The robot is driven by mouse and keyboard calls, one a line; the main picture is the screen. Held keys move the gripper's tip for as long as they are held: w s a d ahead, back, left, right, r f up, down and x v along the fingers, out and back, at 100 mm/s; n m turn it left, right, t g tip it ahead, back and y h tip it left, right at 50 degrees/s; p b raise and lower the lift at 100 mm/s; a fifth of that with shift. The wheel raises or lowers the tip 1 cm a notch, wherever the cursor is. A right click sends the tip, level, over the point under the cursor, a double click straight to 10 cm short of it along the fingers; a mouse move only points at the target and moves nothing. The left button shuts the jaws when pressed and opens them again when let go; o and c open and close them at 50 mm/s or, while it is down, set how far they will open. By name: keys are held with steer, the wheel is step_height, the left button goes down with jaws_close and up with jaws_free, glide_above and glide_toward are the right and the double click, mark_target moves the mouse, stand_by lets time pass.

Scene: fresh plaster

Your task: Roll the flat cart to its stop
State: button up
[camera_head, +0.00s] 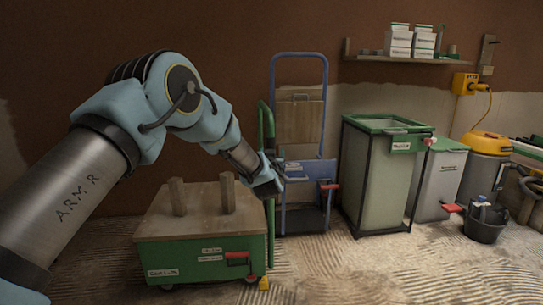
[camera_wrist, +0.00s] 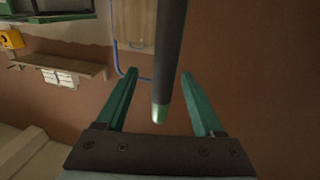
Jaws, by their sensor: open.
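The flat cart (camera_head: 205,250) is a low green cart with a wooden deck and two short wooden posts, standing on small wheels at the left. Its green handle (camera_head: 269,150) rises at its right end; my gripper partly hides it. My gripper (camera_head: 280,178) is at this handle, above the deck's right end. A small yellow piece (camera_head: 264,283) is on the floor at the cart's front right corner.
A blue hand truck (camera_head: 300,56) stands just right of the cart. Further right are a tall green-rimmed bin (camera_head: 375,180), a smaller bin (camera_head: 440,180) and a black bucket (camera_head: 485,226). A shelf (camera_head: 400,59) hangs behind. The ridged floor (camera_head: 370,275) in front is clear.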

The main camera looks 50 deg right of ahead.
steer(key=shift+v, duration=2.05)
